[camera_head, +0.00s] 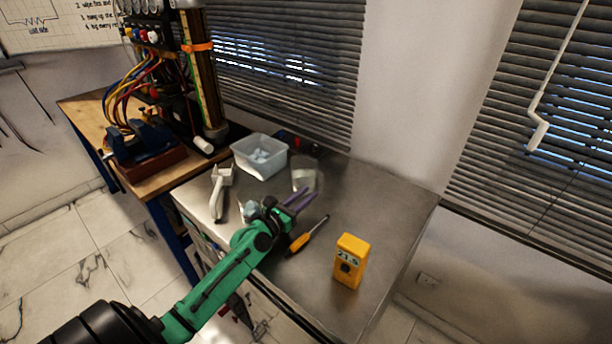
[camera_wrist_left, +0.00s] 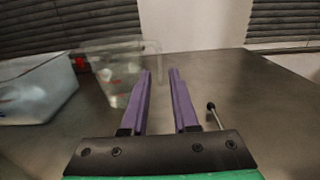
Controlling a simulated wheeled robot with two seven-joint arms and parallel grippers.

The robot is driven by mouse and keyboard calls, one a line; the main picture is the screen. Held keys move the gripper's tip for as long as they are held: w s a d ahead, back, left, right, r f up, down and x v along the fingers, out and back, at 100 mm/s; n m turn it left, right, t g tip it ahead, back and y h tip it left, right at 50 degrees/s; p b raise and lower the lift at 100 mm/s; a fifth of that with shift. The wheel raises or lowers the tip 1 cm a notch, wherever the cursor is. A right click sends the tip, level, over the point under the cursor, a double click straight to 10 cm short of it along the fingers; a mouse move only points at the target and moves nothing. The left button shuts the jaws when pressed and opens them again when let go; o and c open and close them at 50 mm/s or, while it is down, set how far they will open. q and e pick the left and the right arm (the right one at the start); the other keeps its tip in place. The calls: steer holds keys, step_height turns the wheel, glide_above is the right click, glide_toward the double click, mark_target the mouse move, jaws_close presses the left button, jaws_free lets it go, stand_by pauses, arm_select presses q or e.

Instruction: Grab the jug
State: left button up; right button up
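The jug (camera_head: 304,174) is a clear, see-through vessel standing on the metal table toward the back, near the wall. In the left wrist view the jug (camera_wrist_left: 118,82) stands left of and beyond the purple fingers, its handle on the right side near the left fingertip. My left gripper (camera_head: 297,199) is just in front of the jug in the head view; its fingers also show in the left wrist view (camera_wrist_left: 160,74), apart with nothing between them. Whether a finger touches the jug, I cannot tell. My right gripper is not in view.
A translucent tub (camera_head: 245,160) stands left of the jug. A grey-white hand tool (camera_head: 219,194) lies further left. An orange-handled screwdriver (camera_head: 308,236) and a yellow meter (camera_head: 349,262) are at the front right. The table's right part is bare.

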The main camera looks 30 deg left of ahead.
mark_target(319, 185)
arm_select(q)
steer(key=w, duration=0.5)
steer(key=shift+w+d, duration=0.3)
steer(key=shift+d, duration=0.1)
steer(key=shift+s, duration=0.1)
jaws_close()
stand_by(0.9)
